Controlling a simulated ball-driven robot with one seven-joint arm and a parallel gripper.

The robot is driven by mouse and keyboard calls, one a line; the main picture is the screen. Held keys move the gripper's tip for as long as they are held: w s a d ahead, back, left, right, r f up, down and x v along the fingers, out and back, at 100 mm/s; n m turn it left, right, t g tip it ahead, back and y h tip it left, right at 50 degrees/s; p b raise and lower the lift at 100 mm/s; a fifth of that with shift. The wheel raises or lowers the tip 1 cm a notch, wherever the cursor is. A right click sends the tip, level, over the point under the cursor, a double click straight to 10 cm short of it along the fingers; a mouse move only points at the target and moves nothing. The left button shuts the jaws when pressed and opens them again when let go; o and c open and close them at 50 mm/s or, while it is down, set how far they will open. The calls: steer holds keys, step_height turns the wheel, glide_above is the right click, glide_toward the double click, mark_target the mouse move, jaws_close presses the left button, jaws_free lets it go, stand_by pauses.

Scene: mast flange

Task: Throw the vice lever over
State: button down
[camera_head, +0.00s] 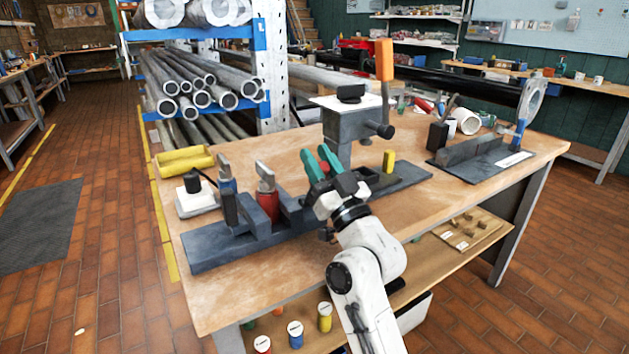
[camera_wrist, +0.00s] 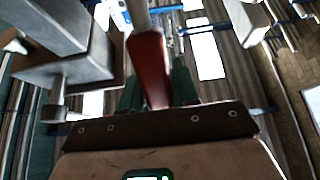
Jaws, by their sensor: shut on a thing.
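My gripper (camera_head: 320,165), with green fingers, is shut on a red handle (camera_head: 325,158) above the long grey vice base (camera_head: 235,246). In the wrist view the red handle (camera_wrist: 149,68) stands between the green fingers, with a pale shaft (camera_wrist: 138,17) running on beyond it. Where that shaft joins the vice is hidden. Close behind my gripper rises a grey post block (camera_head: 352,130) with a dark side knob. An orange upright handle (camera_head: 384,60) stands above and behind it, apart from my gripper.
A yellow block (camera_head: 389,161) stands on the base. Another fixture with a blue handle (camera_head: 519,134) is at right. The front right of the bench is bare.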

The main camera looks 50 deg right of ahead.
steer(key=shift+s+a+f+t+b, duration=0.15)
steer(key=shift+s+f+t+b, duration=0.35)
steer(key=shift+b, duration=1.4)
steer(key=shift+s, duration=0.1)
steer(key=shift+s+r+b, duration=0.1)
steer(key=shift+r+b, duration=0.05)
steer(key=shift+b, duration=0.4)
steer(key=c, duration=0.9)
jaws_free()
